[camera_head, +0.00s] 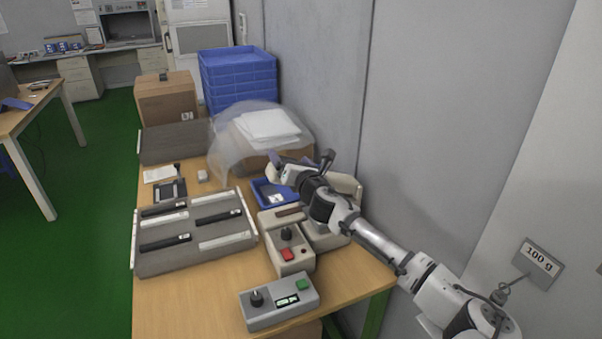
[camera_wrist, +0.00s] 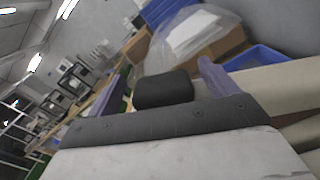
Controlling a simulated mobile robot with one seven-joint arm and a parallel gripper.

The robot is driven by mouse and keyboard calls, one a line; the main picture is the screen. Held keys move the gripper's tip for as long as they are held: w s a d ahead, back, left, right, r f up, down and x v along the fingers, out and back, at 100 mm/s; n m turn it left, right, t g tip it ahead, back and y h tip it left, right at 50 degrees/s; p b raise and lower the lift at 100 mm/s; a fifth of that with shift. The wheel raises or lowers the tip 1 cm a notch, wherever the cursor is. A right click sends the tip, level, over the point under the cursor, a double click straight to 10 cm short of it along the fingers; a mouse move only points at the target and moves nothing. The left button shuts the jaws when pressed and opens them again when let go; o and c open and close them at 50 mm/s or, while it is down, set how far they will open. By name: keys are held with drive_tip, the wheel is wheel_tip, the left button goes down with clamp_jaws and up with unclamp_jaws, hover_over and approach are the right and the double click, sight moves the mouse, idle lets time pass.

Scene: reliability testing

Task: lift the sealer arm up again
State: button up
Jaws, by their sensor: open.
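The sealer is a beige machine with a black knob and a red button on its front box (camera_head: 288,252). A beige part (camera_head: 346,187), perhaps its arm, shows behind my wrist in the head view. Beige bars also show at the right of the wrist view (camera_wrist: 270,88). My gripper (camera_head: 300,160) is above the back of the sealer, its purple fingers spread. In the wrist view my gripper (camera_wrist: 163,72) has a black block (camera_wrist: 163,90) between its fingers; I cannot tell whether it touches them. My wrist hides much of the sealer.
A blue tray (camera_head: 268,194) lies behind the sealer. A clear bag with white sheets (camera_head: 265,125) is close behind my gripper. A grey control box (camera_head: 278,302) and a slotted rack (camera_head: 190,258) stand on the table. The grey wall (camera_head: 440,130) is to the right.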

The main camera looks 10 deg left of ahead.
drive_tip(key=b+v, duration=0.3)
drive_tip(key=v, duration=0.9)
drive_tip(key=shift+s+d+b, duration=0.2)
drive_tip(key=shift+s+b, duration=0.1)
drive_tip(key=shift+s, duration=0.05)
